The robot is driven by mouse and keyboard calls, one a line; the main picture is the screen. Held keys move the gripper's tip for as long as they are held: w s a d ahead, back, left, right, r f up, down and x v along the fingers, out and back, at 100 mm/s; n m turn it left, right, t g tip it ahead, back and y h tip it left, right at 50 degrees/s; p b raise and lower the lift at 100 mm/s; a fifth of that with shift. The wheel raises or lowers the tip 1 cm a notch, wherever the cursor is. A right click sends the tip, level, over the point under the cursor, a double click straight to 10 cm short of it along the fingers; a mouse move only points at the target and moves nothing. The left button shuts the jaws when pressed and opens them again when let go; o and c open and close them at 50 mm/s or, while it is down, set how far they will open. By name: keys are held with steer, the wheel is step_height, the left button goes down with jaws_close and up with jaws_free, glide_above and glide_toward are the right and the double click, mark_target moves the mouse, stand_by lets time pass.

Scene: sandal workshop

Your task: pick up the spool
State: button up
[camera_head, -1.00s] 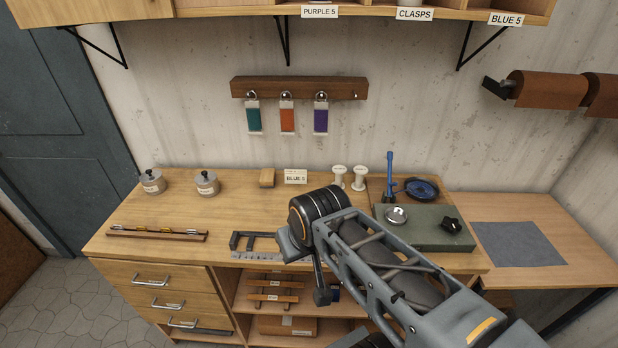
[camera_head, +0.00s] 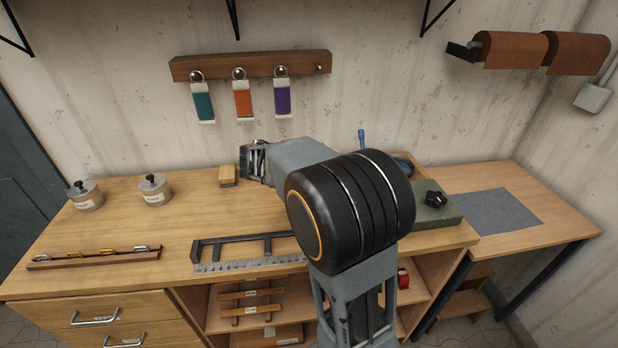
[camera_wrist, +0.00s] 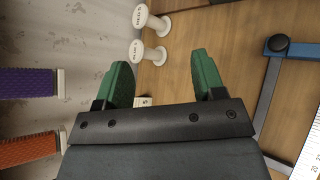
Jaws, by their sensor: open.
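Two white spools, a farther one (camera_wrist: 152,20) and a nearer one (camera_wrist: 147,52), stand on the bench in the wrist view, with small dark lettering on their ends. In the head view my arm hides them. My gripper (camera_wrist: 161,60) has its two green fingers spread wide with nothing between them. The spools appear beyond the fingertips, near the left finger; the nearer one shows in the gap between the fingers. In the head view my gripper (camera_head: 256,160) is over the back of the bench, beside a small wooden block (camera_head: 227,175).
A dark frame with a ruler (camera_head: 245,262) lies at the bench front. Two lidded jars (camera_head: 153,190) and a tool rack (camera_head: 95,257) are left. A green slab (camera_head: 437,217) is right. Colored tags (camera_head: 242,98) hang on the wall. A small label (camera_wrist: 143,101) stands between the fingers.

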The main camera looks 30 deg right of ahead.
steer(key=w+d+f+n+t+h+b, duration=0.45)
steer(key=w+f+n, duration=0.35)
steer(key=w, duration=0.4)
steer(key=f, duration=0.2)
steer(key=f+n, duration=0.1)
steer(key=f, duration=0.2)
steer(key=w+f+n+p, duration=0.1)
steer(key=f, duration=0.1)
steer(key=shift+d+f, duration=0.1)
steer(key=shift+f, duration=0.05)
steer(key=shift+p+x, duration=0.55)
steer(key=shift+x, duration=3.2)
steer(key=shift+f, duration=0.1)
steer(key=shift+c, duration=0.2)
steer(key=c, duration=1)
